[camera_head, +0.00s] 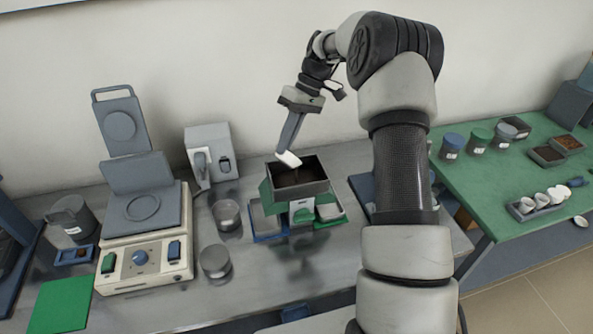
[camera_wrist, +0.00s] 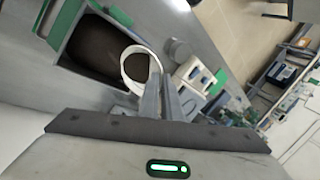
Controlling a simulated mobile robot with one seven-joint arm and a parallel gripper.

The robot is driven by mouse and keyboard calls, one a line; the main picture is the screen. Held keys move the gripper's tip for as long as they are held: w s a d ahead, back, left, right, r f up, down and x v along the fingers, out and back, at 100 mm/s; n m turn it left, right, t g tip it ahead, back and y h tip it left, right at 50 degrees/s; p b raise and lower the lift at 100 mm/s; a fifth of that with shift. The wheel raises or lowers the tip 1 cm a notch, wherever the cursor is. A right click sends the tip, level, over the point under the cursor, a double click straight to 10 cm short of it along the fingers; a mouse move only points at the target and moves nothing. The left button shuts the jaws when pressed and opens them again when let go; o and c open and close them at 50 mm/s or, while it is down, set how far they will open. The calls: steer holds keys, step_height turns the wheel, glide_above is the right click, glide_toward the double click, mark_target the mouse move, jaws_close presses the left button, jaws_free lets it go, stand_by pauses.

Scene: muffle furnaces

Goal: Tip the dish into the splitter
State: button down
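A white dish (camera_head: 288,158) hangs at the tip of my gripper (camera_head: 290,150), tilted on edge over the splitter's hopper. In the wrist view my gripper (camera_wrist: 165,92) has its two fingers close together at the dish's rim (camera_wrist: 127,65). The splitter (camera_head: 301,207) is a grey and green box with an open top on the steel bench. Dark brown material lies in its hopper, also visible in the wrist view (camera_wrist: 100,48). Pans sit at its left (camera_head: 267,225) and right (camera_head: 330,211).
A balance-like instrument (camera_head: 143,215) with a raised lid stands left. Two round metal containers (camera_head: 227,214) (camera_head: 216,261) stand between it and the splitter. A small grey device (camera_head: 212,152) is behind. A green table (camera_head: 500,190) at right carries jars, trays and a rack of white dishes (camera_head: 541,203).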

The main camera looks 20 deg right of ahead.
steer(key=shift+w+d+r+y, duration=0.1)
steer(key=shift+w+d+y, duration=0.15)
steer(key=shift+y, duration=0.15)
steer(key=shift+s, duration=0.1)
steer(key=shift+w+d+g+y, duration=0.35)
steer(key=shift+d+g+y, duration=0.1)
steer(key=shift+g+y, duration=0.05)
steer(key=shift+r, duration=0.2)
steer(key=shift+w+d+f+g+y, duration=0.1)
steer(key=shift+w+d+g+y, duration=0.3)
steer(key=shift+y, duration=0.3)
steer(key=shift+d, duration=0.2)
